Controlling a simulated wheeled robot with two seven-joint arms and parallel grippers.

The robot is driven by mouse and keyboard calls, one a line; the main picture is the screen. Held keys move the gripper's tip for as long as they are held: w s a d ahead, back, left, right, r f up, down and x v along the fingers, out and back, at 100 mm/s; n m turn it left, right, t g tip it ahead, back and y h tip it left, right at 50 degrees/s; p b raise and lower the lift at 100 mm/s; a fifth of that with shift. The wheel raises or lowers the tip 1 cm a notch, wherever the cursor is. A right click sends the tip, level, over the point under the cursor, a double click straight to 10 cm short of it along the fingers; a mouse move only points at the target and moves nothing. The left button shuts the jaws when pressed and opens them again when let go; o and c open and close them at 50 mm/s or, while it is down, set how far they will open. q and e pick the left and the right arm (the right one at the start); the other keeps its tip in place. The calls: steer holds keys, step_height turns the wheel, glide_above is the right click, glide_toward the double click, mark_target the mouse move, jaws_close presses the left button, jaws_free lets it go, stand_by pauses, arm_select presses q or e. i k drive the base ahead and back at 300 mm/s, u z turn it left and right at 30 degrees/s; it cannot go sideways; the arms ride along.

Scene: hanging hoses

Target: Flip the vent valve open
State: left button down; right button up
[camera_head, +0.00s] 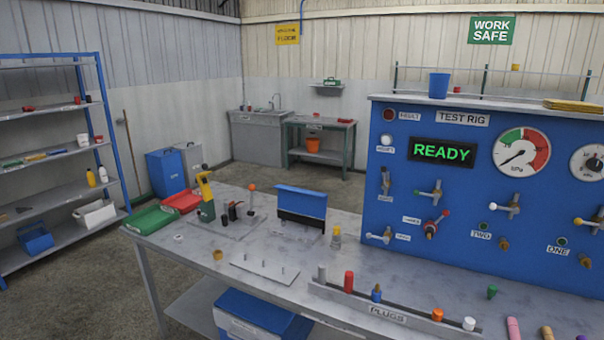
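The blue test rig panel (466,165) stands at the right end of the bench and carries several small lever valves. A white-tipped lever valve (384,236) sits at its lower left, lever roughly sideways, with a small label (403,237) too small to read. Above it is an upright metal lever valve (385,181). I cannot tell from the labels which one is the vent valve. Neither gripper shows in the view.
The green READY display (442,152) and a dial gauge (521,150) are on the panel. On the bench stand a PLUGS rack (387,313), a metal plate with pins (264,270), a blue-topped box (301,203) and a yellow-green tool (206,194). Bare bench lies before the left valves.

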mark_target(383, 169)
steer(key=u, duration=1.4)
steer(key=i, duration=2.2)
steer(key=z, duration=3.05)
